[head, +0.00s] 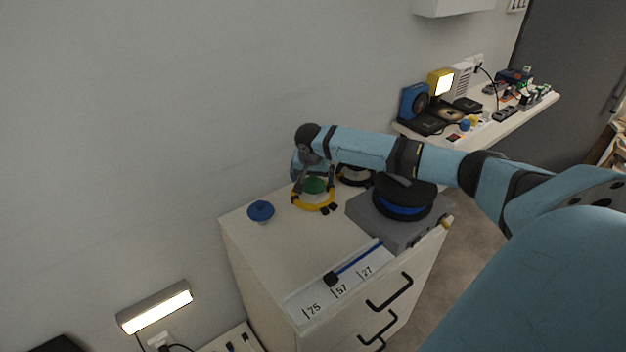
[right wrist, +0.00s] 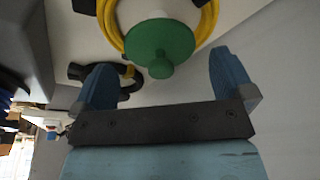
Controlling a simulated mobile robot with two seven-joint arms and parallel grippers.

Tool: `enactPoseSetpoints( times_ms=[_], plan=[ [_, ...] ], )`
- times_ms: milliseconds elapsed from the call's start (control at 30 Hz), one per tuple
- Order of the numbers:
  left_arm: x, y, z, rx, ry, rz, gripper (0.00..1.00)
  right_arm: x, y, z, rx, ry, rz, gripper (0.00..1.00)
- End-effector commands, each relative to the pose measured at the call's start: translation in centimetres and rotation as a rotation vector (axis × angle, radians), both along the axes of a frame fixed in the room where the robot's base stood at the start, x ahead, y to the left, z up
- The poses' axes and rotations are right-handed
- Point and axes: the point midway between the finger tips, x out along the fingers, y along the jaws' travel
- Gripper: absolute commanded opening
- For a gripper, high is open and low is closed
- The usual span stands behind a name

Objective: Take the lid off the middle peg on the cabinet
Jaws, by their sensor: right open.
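A green lid with a round knob (head: 315,185) sits on the middle peg on the cabinet top (head: 280,240), with a yellow cable coil (head: 314,206) around the peg below it. My right gripper (head: 312,176) points down at the lid and partly hides it. In the right wrist view the green lid (right wrist: 160,40) lies ahead between the two blue fingers of the open right gripper (right wrist: 160,75). The fingers appear apart from the knob, with nothing held. My left gripper is not in view.
A blue lid (head: 261,210) covers the left peg. A black coil (head: 355,176) lies at the right peg, partly behind my arm. A grey box with a black and blue round item (head: 404,205) stands to the right.

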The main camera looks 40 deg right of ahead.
Motion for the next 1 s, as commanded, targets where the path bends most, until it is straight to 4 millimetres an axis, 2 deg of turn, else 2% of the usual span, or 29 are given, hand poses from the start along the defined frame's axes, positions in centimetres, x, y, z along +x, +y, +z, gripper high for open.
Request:
enactPoseSetpoints(
  times_ms=[133,400,467,600,1000],
  plan=[
    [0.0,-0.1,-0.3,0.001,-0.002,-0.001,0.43,0.3,-0.4,-1.8,-0.001,0.001,0.0,1.0],
    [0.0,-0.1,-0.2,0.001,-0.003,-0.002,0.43,0.4,-0.5,-2.0,0.0,-0.001,0.001,1.0],
    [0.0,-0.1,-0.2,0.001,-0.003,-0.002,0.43,0.4,-0.5,-2.0,0.0,-0.001,0.001,0.89],
    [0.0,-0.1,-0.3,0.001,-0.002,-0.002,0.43,0.4,-0.5,-2.0,0.0,-0.001,0.0,0.56],
    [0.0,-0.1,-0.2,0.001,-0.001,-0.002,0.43,0.3,-0.5,-1.9,0.0,-0.001,0.0,0.55]
  ],
)
